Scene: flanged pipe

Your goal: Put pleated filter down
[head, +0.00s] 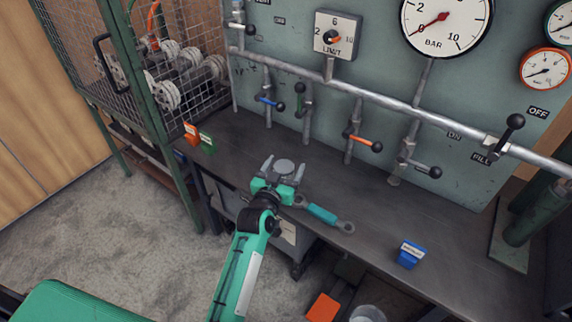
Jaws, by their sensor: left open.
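A grey, round-topped piece (284,165), which looks like the pleated filter, stands on the dark workbench (360,205) near its front edge. Its pleats cannot be made out from above. My left gripper (283,171) is open, with one finger on each side of this piece. I cannot tell whether the fingers touch it. The gripper body hides the near side of the piece. My right gripper is not in view.
A teal-handled wrench (321,214) lies just right of my left gripper. Small red (192,135) and green (207,144) blocks stand left, a blue one (408,257) right. Valve levers and a pipe (380,98) line the back. The bench between wrench and blue block is clear.

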